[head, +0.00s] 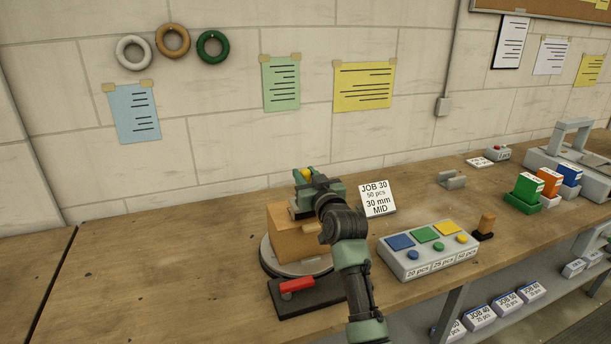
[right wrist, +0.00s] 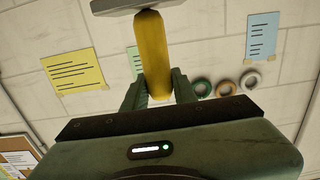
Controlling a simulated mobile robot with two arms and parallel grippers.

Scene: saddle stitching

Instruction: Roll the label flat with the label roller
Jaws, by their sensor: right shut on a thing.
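My right gripper (head: 305,183) is above a brown box (head: 284,234) that stands on a round grey turntable (head: 272,262). It is shut on the yellow handle of the label roller, whose yellow end (head: 307,173) shows between the fingers. In the right wrist view the yellow handle (right wrist: 152,50) runs between the two fingers to a grey head at the top edge. My arm and gripper hide part of the box top. I cannot make out the label, or whether the roller touches the box. My left gripper is not in view.
A black device with a red lever (head: 297,285) stands in front of the turntable. A white job card (head: 377,199) leans behind on the right. The bench (head: 130,270) is clear at left.

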